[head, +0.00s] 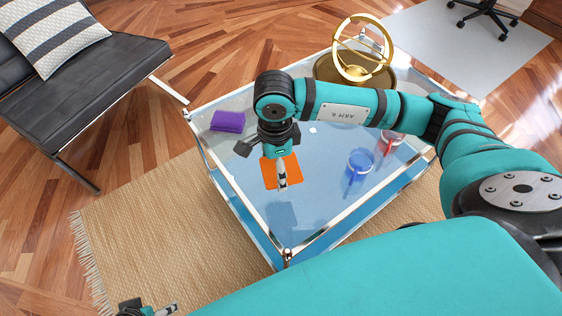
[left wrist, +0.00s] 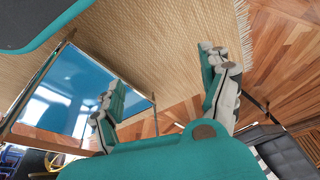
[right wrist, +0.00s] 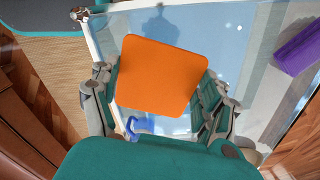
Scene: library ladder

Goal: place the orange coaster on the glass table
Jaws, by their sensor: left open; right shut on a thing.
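The orange coaster (head: 293,177) is a thin, rounded square over the glass table (head: 318,208), near the middle. My right gripper (head: 281,178) points down and is shut on it; in the right wrist view the orange coaster (right wrist: 160,75) spans between the two fingers. A dark shadow or reflection shows on the glass beside it. I cannot tell how large any gap to the glass is. My left gripper (head: 150,309) is at the bottom left edge of the head view, off the table. In the left wrist view it (left wrist: 162,67) is open and empty over the woven rug.
A purple block (head: 228,121) lies on the table's left part. A blue cup (head: 359,165) and a red cup (head: 387,144) stand to the right. A gold ring ornament (head: 362,50) stands at the back. A metal frame edges the table. A black chair (head: 85,75) is at left.

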